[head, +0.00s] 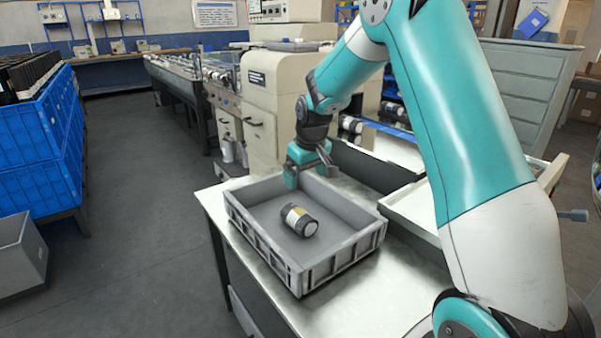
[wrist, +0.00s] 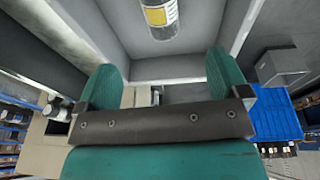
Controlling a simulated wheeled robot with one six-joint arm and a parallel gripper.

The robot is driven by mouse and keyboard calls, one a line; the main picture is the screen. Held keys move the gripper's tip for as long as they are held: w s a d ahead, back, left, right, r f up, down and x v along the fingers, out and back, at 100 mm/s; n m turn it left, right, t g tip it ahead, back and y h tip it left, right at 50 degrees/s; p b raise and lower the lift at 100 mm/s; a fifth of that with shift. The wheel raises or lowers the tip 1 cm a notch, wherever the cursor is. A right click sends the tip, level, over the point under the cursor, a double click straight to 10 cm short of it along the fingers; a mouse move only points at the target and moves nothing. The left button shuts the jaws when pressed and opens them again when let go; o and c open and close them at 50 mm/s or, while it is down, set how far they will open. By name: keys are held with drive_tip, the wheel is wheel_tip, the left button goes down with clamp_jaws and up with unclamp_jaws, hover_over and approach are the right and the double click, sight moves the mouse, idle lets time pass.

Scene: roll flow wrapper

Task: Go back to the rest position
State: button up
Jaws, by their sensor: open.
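My gripper (head: 308,170) is open and empty at the far rim of a grey crate (head: 342,262) on a metal table. Its two teal fingers (wrist: 162,75) show apart in the wrist view, with nothing between them. A dark roll with a yellow and white label (head: 299,221) lies on its side inside the crate, apart from the gripper. The roll also shows at the top of the wrist view (wrist: 161,18). My arm reaches in from the right over the table.
The metal table (head: 370,295) has bare room right of the crate. A cream machine (head: 272,100) stands behind. More dark rolls (head: 350,125) sit beyond the gripper. A white tray (head: 412,205) is at right. Blue crates (head: 40,150) stand at left, with open floor (head: 140,200) between.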

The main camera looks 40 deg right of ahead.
drive_tip(key=s+a+r+n+y+p, duration=0.1)
drive_tip(key=s+a+r+n+p, duration=0.1)
drive_tip(key=s+a+r, duration=0.55)
drive_tip(key=s+a+r+n+y+p, duration=0.1)
drive_tip(key=s+a+r+y+p, duration=0.3)
drive_tip(key=a, duration=0.6)
drive_tip(key=s+a+r+n+g, duration=0.1)
drive_tip(key=s+a+r, duration=0.2)
drive_tip(key=s, duration=0.7)
drive_tip(key=s+a+r+n+g+p, duration=0.1)
drive_tip(key=s+a, duration=0.4)
drive_tip(key=s, duration=0.5)
drive_tip(key=shift+s+a+r+n, duration=0.15)
drive_tip(key=shift+r+n, duration=0.65)
drive_tip(key=shift+r, duration=0.15)
